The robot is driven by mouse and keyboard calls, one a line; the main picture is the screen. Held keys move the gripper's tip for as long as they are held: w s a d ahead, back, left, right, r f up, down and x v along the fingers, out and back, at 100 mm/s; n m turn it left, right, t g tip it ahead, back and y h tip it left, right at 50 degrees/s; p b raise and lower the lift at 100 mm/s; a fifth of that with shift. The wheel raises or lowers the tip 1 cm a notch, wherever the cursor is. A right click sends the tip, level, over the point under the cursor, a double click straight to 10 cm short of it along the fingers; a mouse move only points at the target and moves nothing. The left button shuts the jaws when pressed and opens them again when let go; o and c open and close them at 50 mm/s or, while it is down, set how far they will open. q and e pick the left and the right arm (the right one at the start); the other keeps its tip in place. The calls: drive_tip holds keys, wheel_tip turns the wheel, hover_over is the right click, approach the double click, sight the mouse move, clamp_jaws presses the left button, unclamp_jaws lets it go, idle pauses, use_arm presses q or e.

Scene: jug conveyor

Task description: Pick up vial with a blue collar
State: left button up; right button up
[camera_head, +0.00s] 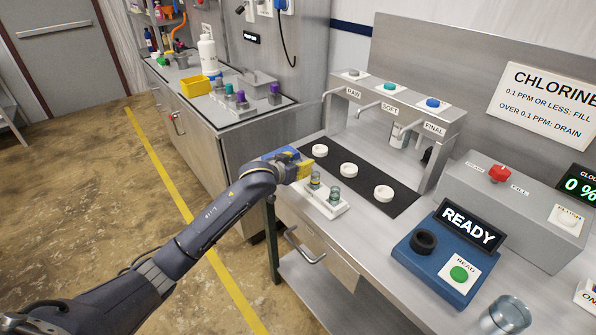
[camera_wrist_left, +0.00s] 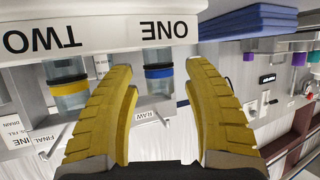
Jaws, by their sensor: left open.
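The vial with a blue collar (camera_wrist_left: 158,72) hangs upside down in the left wrist view, below the label ONE. A vial with a yellow collar (camera_wrist_left: 68,85) is beside it, below the label TWO. In the head view two small vials stand in a white rack (camera_head: 322,206) on the counter; their collar colours are too small to tell there. My left gripper (camera_head: 304,167) is beside the rack, its yellow fingers open. In the wrist view the blue-collared vial shows between the fingertips (camera_wrist_left: 158,76), with gaps on both sides. My right gripper is out of view.
White round pads (camera_head: 349,169) lie on a dark conveyor strip behind the rack, under the tap unit (camera_head: 392,110). A blue reader (camera_head: 438,262) and a glass beaker (camera_head: 508,314) stand to the right. A yellow bin (camera_head: 196,86) is on the back counter.

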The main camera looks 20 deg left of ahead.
use_arm(q)
drive_tip(key=shift+c, duration=0.2)
drive_tip(key=c, duration=1)
drive_tip(key=shift+r, duration=0.1)
drive_tip(key=shift+c, duration=0.2)
